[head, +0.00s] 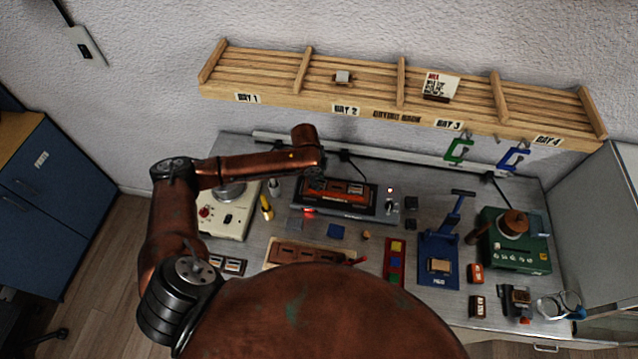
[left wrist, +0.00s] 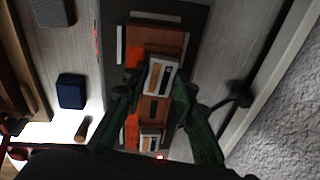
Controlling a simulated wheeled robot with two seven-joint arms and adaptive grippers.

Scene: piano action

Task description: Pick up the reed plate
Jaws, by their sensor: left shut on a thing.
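My left gripper (head: 318,188) is over the dark bench device (head: 352,212) in the head view. In the left wrist view, its two green fingers (left wrist: 158,90) are shut on a small reed plate (left wrist: 161,76), pale with an orange-brown and a black strip. The plate sits slightly tilted over a reddish-brown slotted block (left wrist: 155,40); whether it still touches the block I cannot tell. A second similar plate (left wrist: 150,141) lies on the block, and one also shows in the head view (head: 355,188). The arm partly hides the device in the head view. My right gripper is out of view.
A wooden drying rack (head: 375,92) runs along the wall behind. The blue press (head: 438,250) and green machine (head: 512,240) stand right. A cream machine (head: 228,212) stands left. More plates (head: 233,266) lie front left. A blue block (left wrist: 71,91) lies beside the device.

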